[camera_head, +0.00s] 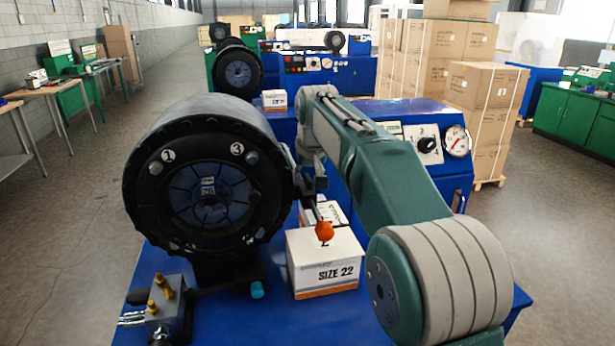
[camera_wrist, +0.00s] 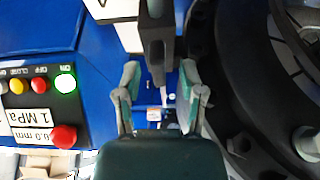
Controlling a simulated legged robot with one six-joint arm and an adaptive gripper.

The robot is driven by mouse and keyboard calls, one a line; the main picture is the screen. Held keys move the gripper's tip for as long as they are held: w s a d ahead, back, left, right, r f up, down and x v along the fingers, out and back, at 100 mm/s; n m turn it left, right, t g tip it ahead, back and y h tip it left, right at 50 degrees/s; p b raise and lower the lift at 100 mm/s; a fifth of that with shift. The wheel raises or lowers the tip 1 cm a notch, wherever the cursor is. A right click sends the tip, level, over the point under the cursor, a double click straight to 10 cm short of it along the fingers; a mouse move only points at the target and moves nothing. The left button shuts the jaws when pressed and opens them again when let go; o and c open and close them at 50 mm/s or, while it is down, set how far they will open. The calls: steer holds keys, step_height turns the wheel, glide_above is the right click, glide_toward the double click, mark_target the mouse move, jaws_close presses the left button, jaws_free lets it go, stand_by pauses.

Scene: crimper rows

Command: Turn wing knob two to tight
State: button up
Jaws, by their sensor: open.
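The black crimper head (camera_head: 208,115) stands on the blue bench, its round face towards me with labels 1 and 3 and a knob beside each. A label 2 shows on or near the white box below the orange ball (camera_head: 325,231). I cannot make out wing knob two for certain. The crimper's black ring (camera_wrist: 238,95) is close on the right.
A SIZE 22 box (camera_head: 325,272) stands below my gripper. A brass-fitted block (camera_head: 160,305) is at front left. A control panel with a gauge (camera_head: 457,141) stands behind my arm. In the wrist view, lit buttons (camera_wrist: 65,84) are at left. Floor at left is clear.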

jaws_close()
steer(key=shift+m, duration=0.4)
steer(key=m+h, duration=0.2)
steer(key=m, duration=0.3)
steer(key=shift+a, duration=0.1)
steer(key=m+h, duration=0.1)
steer(key=m, duration=0.2)
steer(key=m+g+h, duration=0.1)
steer(key=m, duration=0.2)
steer(key=shift+f, duration=0.1)
steer(key=shift+g, duration=0.3)
